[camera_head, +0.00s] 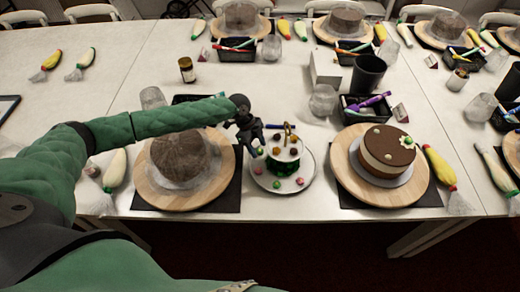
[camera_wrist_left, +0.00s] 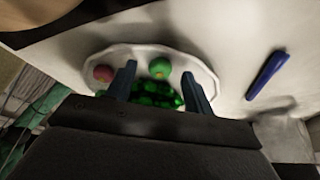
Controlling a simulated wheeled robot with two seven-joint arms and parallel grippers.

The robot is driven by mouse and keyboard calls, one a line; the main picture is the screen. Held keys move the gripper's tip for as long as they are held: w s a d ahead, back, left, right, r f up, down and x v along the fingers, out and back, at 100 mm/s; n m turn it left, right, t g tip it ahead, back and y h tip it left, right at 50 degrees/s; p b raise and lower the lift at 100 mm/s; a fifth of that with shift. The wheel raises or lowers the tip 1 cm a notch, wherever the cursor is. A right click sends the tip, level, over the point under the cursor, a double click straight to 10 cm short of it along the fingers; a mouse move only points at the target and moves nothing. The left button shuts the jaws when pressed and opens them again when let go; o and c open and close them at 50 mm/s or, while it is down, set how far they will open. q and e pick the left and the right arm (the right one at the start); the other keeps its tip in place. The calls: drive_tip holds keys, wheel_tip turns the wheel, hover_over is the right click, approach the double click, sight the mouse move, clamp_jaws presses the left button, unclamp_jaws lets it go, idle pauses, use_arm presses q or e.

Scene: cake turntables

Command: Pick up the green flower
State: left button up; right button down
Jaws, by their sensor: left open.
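A green flower (camera_wrist_left: 160,68) with a tan centre lies on a white plate (camera_wrist_left: 205,70) in the left wrist view. My left gripper (camera_wrist_left: 160,80) is open, with one finger on each side of the flower in that picture; I cannot tell whether they touch it. In the head view, my left gripper (camera_head: 257,147) hangs over the left side of the plate (camera_head: 298,196), beside a small tiered stand. Small green and pink flowers show on the plate, too small there to match surely. My right gripper is not in view.
A grey-brown cake (camera_head: 180,158) on a wooden turntable (camera_head: 147,190) stands left of the plate. A decorated cake (camera_head: 385,155) on another turntable (camera_head: 345,180) stands right. A pink flower (camera_wrist_left: 103,73) and a blue tool (camera_wrist_left: 266,76) lie near.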

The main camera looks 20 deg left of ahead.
use_arm(q)
drive_tip(key=shift+f, duration=0.35)
drive_tip(key=c, duration=1)
drive_tip(key=shift+r, duration=0.15)
